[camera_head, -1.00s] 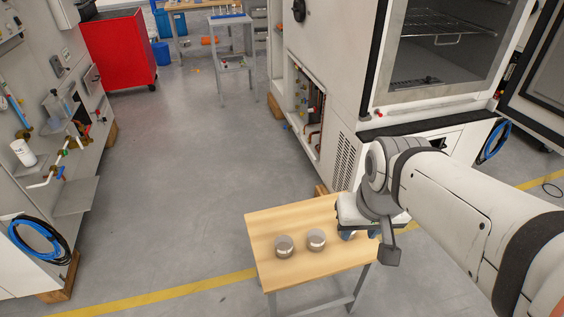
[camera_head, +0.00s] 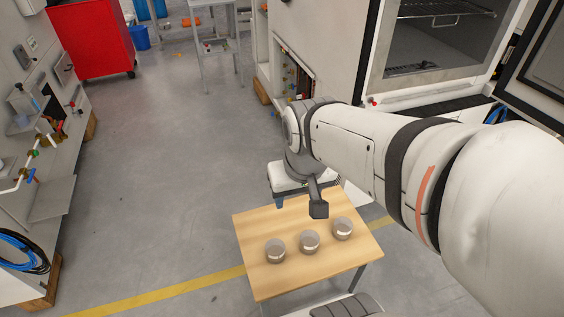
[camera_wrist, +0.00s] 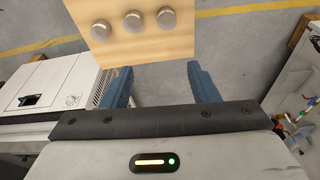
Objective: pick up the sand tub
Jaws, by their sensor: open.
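Three similar small grey round tubs stand in a row on a light wooden table (camera_head: 262,228): a left tub (camera_head: 275,250), a middle tub (camera_head: 309,241) and a right tub (camera_head: 343,228). Each has a pale label too small to read, so I cannot tell which is the sand tub. The wrist view shows the tubs (camera_wrist: 134,20) on the table (camera_wrist: 150,48), beyond my fingertips. My gripper (camera_wrist: 159,70) is open, its two blue fingers apart with nothing between them. In the head view my gripper (camera_head: 297,188) is by the table's far edge, clear of the tubs.
A white cabinet with an open chamber (camera_head: 430,45) stands behind my arm at the right. A wall panel with pipes and a blue hose coil (camera_head: 22,252) is at the left. The floor between is clear.

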